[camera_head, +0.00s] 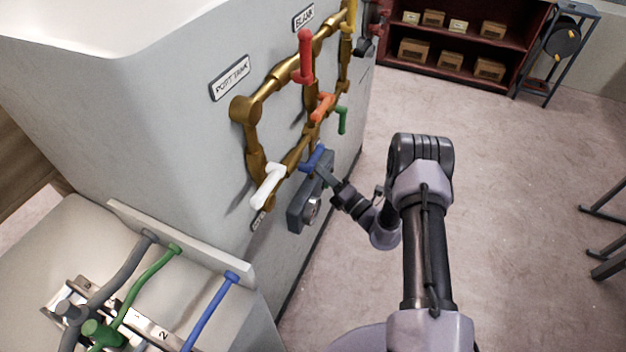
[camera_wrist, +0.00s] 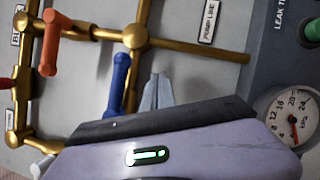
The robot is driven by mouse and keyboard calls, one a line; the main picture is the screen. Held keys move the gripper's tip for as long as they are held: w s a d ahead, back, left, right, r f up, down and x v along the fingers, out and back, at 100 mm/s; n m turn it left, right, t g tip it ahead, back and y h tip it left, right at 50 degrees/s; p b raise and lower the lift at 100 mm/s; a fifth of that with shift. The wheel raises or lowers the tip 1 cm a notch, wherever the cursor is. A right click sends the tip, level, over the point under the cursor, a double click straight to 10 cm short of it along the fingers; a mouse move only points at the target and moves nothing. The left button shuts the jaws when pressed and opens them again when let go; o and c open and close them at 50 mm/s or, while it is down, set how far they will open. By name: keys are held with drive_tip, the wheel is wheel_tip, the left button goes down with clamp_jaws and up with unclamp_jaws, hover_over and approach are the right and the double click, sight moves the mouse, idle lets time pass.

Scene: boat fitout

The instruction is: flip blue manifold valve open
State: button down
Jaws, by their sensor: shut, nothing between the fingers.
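The blue valve handle (camera_head: 311,159) sits low on the brass manifold (camera_head: 251,140), on the side of the grey tank. In the wrist view the blue handle (camera_wrist: 120,85) sticks out from near a brass pipe joint, and its lower end is partly hidden by my gripper's body. My gripper (camera_head: 321,172) is at the manifold, close to the blue handle. In the wrist view its fingertips (camera_wrist: 157,90) are together and empty, just right of the handle. I cannot tell whether they touch it.
Orange (camera_head: 322,107), green (camera_head: 342,120), red (camera_head: 305,58) and white (camera_head: 268,186) handles are close by. A grey gauge box (camera_head: 297,213) is below the blue handle; its dial (camera_wrist: 293,118) shows beside my gripper. A separate blue lever (camera_head: 211,308) stands on the left bench. The floor right is open.

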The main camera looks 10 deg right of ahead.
drive_tip(key=s+d+f+p, duration=0.3)
drive_tip(key=s+d+f, duration=0.2)
drive_tip(key=d, duration=0.2)
drive_tip(key=shift+s, duration=0.1)
